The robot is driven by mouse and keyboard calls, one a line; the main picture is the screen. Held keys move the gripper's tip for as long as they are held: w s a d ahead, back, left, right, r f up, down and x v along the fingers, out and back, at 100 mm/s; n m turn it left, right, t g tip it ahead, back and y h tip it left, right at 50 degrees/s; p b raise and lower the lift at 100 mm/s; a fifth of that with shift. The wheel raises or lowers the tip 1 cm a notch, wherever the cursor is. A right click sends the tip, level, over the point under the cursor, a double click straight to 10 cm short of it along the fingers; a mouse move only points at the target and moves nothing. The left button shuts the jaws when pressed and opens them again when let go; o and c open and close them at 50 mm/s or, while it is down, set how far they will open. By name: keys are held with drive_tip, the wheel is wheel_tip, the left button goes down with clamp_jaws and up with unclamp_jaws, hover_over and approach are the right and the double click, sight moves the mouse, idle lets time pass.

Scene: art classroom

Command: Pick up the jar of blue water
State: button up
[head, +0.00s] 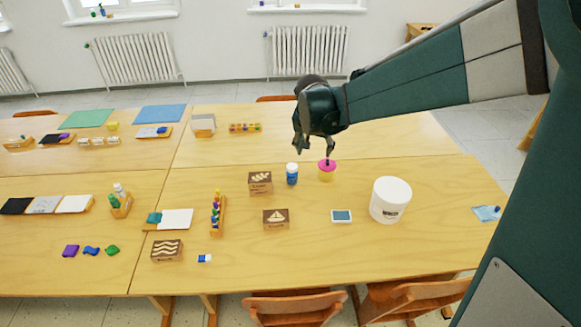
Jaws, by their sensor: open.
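A small blue jar (292,177) with a white top stands upright on the wooden table; it looks like the jar of blue water. My gripper (315,149) is open, fingers pointing down, and shows above and slightly right of the jar in the head view. Nothing shows between its fingers. I cannot tell whether that finger touches the cup.
A wooden stamp block (260,183) stands close left of the jar, and a boat stamp block (275,219) is in front. A large white bucket (391,200) stands to the right. A bottle rack (217,214) is further left.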

drive_tip(key=m, duration=0.1)
approach(292, 167)
drive_tip(key=s+d+r, duration=0.2)
drive_tip(key=d+r, duration=0.1)
drive_tip(key=d, duration=0.1)
drive_tip(key=shift+m+g+h, duration=0.5)
drive_tip(key=shift+m+h, duration=0.1)
drive_tip(key=shift+m, duration=0.2)
drive_tip(key=w+a+f, duration=0.1)
drive_tip(key=f, duration=0.2)
drive_tip(key=w+a+f, duration=0.1)
drive_tip(key=w+f, duration=0.1)
drive_tip(key=f, duration=0.2)
drive_tip(key=w+a+f, duration=0.1)
drive_tip(key=w+f, duration=0.1)
drive_tip(key=f, duration=0.1)
drive_tip(key=shift+w+a+f+b, duration=0.15)
drive_tip(key=shift+w+f+b, duration=0.1)
drive_tip(key=shift+b, duration=0.15)
drive_tip(key=shift+f, duration=0.1)
drive_tip(key=shift+x, duration=1.2)
drive_tip(key=shift+w, duration=0.1)
drive_tip(key=shift+b+x, duration=0.8)
drive_tip(key=shift+x, duration=1.8)
drive_tip(key=shift+w, duration=0.1)
drive_tip(key=c, duration=1.2)
